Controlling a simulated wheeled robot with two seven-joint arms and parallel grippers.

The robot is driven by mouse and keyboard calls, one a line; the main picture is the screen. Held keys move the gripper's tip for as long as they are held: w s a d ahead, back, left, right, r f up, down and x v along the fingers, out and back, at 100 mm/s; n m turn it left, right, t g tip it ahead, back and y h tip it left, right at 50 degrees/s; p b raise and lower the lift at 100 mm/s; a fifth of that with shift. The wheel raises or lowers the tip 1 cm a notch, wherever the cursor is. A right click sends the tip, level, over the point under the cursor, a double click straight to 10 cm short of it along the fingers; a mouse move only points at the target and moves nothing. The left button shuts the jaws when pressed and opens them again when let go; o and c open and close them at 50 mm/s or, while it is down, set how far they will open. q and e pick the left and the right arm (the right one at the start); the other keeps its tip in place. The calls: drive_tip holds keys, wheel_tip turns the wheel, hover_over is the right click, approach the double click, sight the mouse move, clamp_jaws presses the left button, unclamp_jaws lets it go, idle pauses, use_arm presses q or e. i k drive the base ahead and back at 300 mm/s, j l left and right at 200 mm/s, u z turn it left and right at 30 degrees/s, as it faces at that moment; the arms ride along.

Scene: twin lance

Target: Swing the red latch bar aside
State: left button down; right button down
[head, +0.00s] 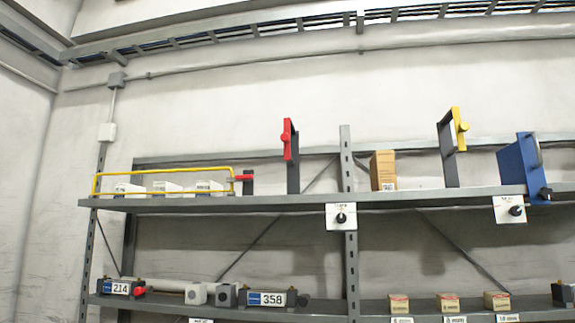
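A short red bar (243,177) lies level at the right end of a yellow rail (165,170) on the upper shelf, beside a small dark upright block (248,186). A second red piece (287,140) stands upright at the top of a dark post (293,176) farther right. I cannot tell for certain which red piece is the latch bar. Several white items (165,187) sit behind the yellow rail. Neither of my grippers is in view.
The upper shelf (270,202) also holds a brown box (383,170), a dark post (448,150) with a yellow piece (459,130), and a blue panel (520,168). A grey upright (350,250) stands mid-rack. Labelled units (267,299) and small boxes (447,303) stand on the lower shelf.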

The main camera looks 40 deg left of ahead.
sight(285, 138)
drive_tip(key=k+j+u, duration=0.15)
drive_tip(key=j+u, duration=0.2)
drive_tip(key=k+j+u, duration=0.1)
drive_tip(key=j+u, duration=0.25)
